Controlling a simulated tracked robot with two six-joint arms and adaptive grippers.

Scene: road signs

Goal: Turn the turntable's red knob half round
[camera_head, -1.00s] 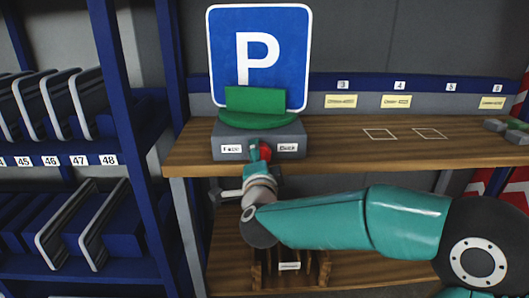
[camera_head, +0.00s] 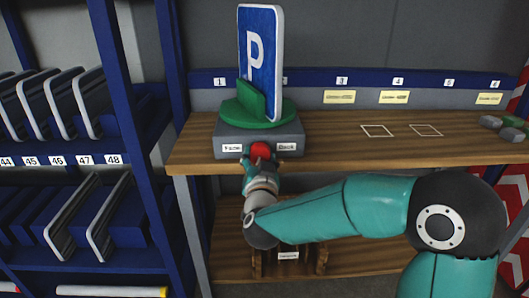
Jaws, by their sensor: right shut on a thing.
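The turntable's grey base (camera_head: 232,136) stands on the wooden shelf, with labels reading something like "Face" and "Back" on its front. Its round green plate (camera_head: 283,112) with an upright green holder carries a blue parking sign with a white P (camera_head: 266,40). The sign stands upright and is turned sharply, so its face shows narrowed and its right edge shows. The red knob (camera_head: 261,150) is on the base's front, between the labels. My right gripper (camera_head: 260,160) reaches up from below and is shut on the knob, partly hiding it. My left gripper is out of view.
The wooden shelf (camera_head: 330,150) has white outlined squares (camera_head: 377,131) and is clear in the middle. Small grey and green blocks (camera_head: 510,128) lie at its right end. A blue rack (camera_head: 115,80) with several slotted panels stands at left. A lower shelf is below my arm.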

